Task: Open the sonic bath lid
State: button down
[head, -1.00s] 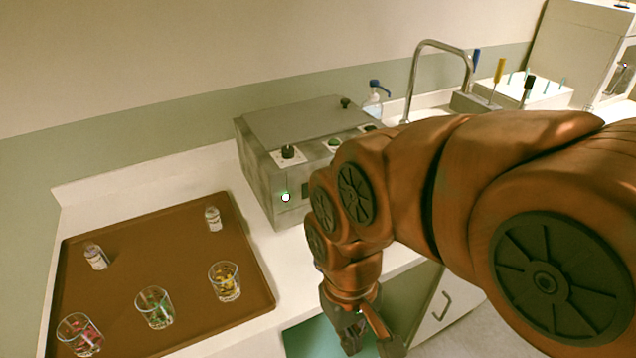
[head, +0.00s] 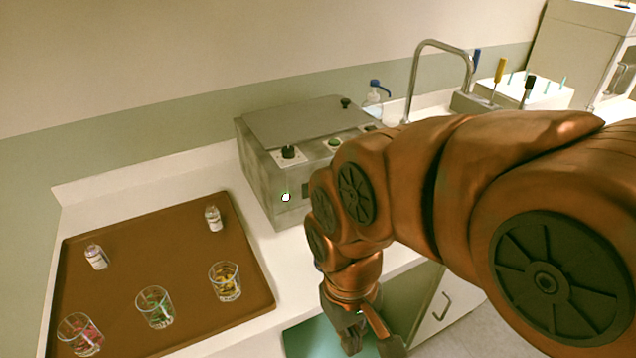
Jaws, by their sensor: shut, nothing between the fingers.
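The sonic bath (head: 258,178) is a grey box on the white counter, with knobs and a green button on its front edge. Its flat grey lid (head: 300,120) lies closed on top, with a small black knob (head: 346,103) near the far right corner. My arm crosses in front and hides the right part of the bath's front. My gripper (head: 370,347) hangs low in front of the counter edge, pointing down, apart from the bath and lid. Its fingers are shut and empty, partly cut by the bottom of the frame.
A brown tray (head: 160,265) at left holds two small bottles and glasses with pink, green and yellow contents. Behind the bath stand a blue-topped pump bottle (head: 373,104) and a curved faucet (head: 413,75). A white rack (head: 540,95) with tools is at right.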

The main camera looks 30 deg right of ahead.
aim_at(276, 127)
jog(key=u, duration=2.35)
jog(key=k, duration=1.35)
jog(key=z, duration=1.5)
jog(key=i, duration=0.5)
